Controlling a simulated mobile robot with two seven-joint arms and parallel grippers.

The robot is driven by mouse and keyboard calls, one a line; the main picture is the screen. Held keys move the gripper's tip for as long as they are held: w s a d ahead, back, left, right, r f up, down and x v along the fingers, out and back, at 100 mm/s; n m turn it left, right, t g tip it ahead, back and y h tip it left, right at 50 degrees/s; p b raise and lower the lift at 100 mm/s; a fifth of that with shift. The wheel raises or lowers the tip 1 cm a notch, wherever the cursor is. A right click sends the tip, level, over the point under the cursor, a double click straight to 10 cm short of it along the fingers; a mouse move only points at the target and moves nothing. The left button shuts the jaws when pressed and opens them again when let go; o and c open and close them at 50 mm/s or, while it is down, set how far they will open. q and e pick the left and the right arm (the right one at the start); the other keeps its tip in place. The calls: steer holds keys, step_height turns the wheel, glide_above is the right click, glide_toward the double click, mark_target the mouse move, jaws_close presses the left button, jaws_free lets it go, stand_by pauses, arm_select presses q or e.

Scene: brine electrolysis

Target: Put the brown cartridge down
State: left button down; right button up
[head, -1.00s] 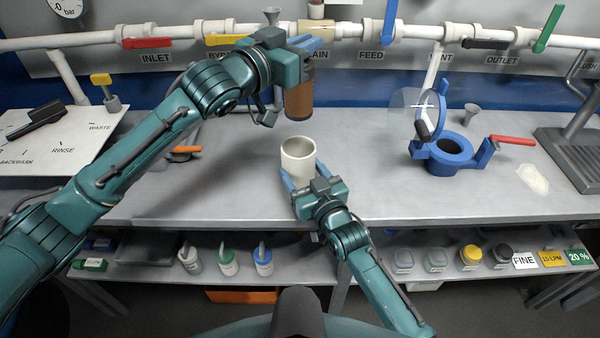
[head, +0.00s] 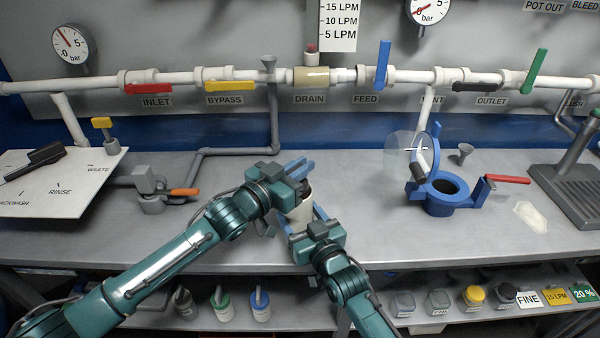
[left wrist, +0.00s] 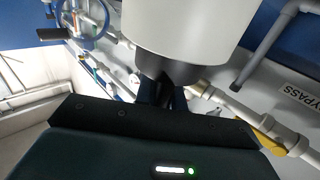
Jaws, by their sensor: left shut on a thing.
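The brown cartridge's brown body is hidden in both current views.
A blue housing (head: 443,207) with an open clear lid and a red-handled valve (head: 507,179) stand at the right. An orange-handled valve (head: 183,191) and a white panel (head: 60,185) are at the left. The grey bench (head: 375,215) is clear between cup and housing.

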arm_select(q)
steer(key=shift+f, duration=0.7)
steer(key=shift+f, duration=0.1)
steer(key=c, duration=1.5)
jaws_free()
steer(key=shift+f, duration=0.1)
steer(key=v, duration=1.2)
